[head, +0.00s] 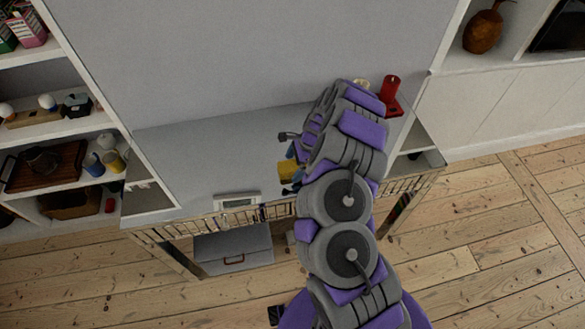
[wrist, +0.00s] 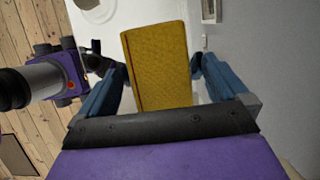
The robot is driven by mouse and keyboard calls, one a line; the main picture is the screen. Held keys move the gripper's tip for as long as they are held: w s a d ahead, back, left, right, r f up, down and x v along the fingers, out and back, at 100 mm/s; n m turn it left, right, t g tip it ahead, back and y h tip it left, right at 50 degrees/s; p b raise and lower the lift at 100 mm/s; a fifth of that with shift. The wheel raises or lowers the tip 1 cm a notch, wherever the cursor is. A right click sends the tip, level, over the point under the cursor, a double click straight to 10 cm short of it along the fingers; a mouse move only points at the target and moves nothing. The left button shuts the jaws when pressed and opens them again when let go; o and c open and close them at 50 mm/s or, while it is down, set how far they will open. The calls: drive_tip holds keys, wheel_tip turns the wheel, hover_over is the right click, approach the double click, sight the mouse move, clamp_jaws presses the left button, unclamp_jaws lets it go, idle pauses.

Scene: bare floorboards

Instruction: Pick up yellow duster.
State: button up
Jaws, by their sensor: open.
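The yellow duster (wrist: 158,68) is a flat, textured yellow block in the middle of the wrist view. In the head view the yellow duster (head: 288,172) shows as a small yellow patch on the console table, partly hidden by my arm. My gripper (wrist: 160,75) has its blue fingers apart, one on each side of the duster. A gap shows beside the right finger; whether the left finger touches it I cannot tell. In the head view my gripper (head: 293,160) is at the duster, mostly hidden behind my arm.
The console table (head: 190,160) stands against a grey wall. A white framed device (head: 237,202) is at its front edge. A red item (head: 391,92) stands at the table's back right. A box (head: 233,248) sits beneath. Loaded shelves (head: 60,130) are at left; floorboards in front are clear.

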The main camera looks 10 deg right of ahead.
idle(0.3)
drive_tip(key=c, duration=1.1)
